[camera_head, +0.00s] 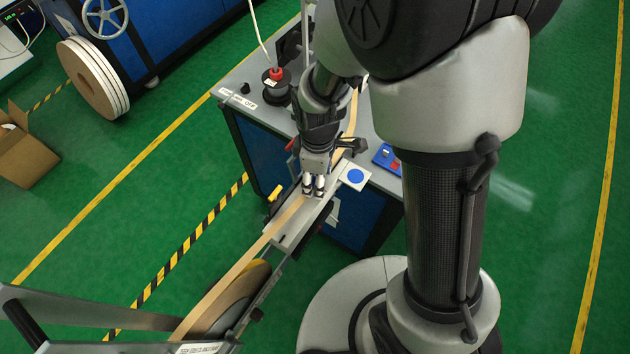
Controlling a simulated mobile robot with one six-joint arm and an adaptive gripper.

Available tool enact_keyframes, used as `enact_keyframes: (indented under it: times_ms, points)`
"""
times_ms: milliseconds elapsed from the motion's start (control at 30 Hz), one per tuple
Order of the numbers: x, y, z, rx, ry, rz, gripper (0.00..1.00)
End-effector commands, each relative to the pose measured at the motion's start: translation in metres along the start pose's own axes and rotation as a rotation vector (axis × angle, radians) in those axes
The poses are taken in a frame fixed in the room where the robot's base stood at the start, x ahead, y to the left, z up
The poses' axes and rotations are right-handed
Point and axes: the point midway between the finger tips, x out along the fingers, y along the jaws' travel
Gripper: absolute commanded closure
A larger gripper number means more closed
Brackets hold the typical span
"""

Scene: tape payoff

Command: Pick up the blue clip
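My gripper (313,190) points down over the metal guide plate (287,239) at the cabinet's front edge, at the tan tape (259,246). Its two fingertips are close together, and I cannot tell whether they are open or shut on something. I cannot make out a blue clip for certain; one at the fingertips would be too small or hidden. A small blue block with a red part (388,157) lies on the cabinet top, right of my gripper. A white square with a blue disc (355,176) is nearer, just right of the fingers.
A yellow clip-like piece (274,193) and a red one (290,145) sit left of my gripper. The grey-topped blue cabinet (249,107) carries a dark spool with a red knob (275,85). A tape reel (232,297) stands at the front. Green floor is clear at right.

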Motion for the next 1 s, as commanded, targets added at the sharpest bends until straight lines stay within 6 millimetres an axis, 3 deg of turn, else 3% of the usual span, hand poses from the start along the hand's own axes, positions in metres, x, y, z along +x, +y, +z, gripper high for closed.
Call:
enact_keyframes:
  times_ms: [167, 833, 1000]
  points:
    - [-0.0012, 0.0003, -0.0002, 0.000, 0.001, 0.001, 0.52]
    - [-0.0013, 0.0003, -0.0002, 0.000, 0.000, 0.001, 0.97]
    - [-0.0017, 0.0004, -0.0002, 0.000, 0.001, 0.001, 0.97]
